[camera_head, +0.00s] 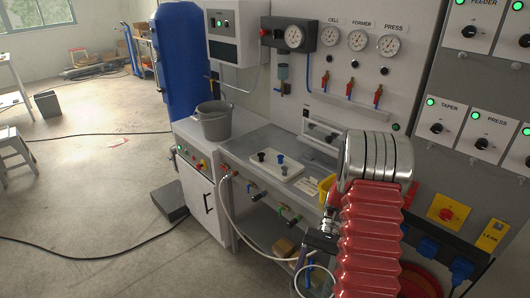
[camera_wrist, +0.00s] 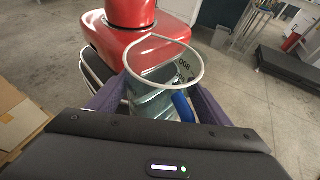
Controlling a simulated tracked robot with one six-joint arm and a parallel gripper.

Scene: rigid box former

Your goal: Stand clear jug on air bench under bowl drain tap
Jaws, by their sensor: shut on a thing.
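The clear jug (camera_wrist: 150,92) has a pale round rim, dark markings and a blue handle. My gripper (camera_wrist: 158,98) is shut on it, with a purple finger on each side. In the head view the jug's pale rim (camera_head: 316,268) shows low, in front of the bench and beside my red arm. The air bench (camera_head: 240,150) is a grey top under the gauge panel. A small bowl (camera_head: 283,72) hangs on the panel above the bench, with what looks like its drain tap (camera_head: 281,90) below. The jug is apart from the bench, low and to the right of the bowl.
A grey bucket (camera_head: 214,122) stands at the bench's left end. A white plate with knobs (camera_head: 277,165) lies on the bench top. A cardboard box (camera_wrist: 20,115) is at left.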

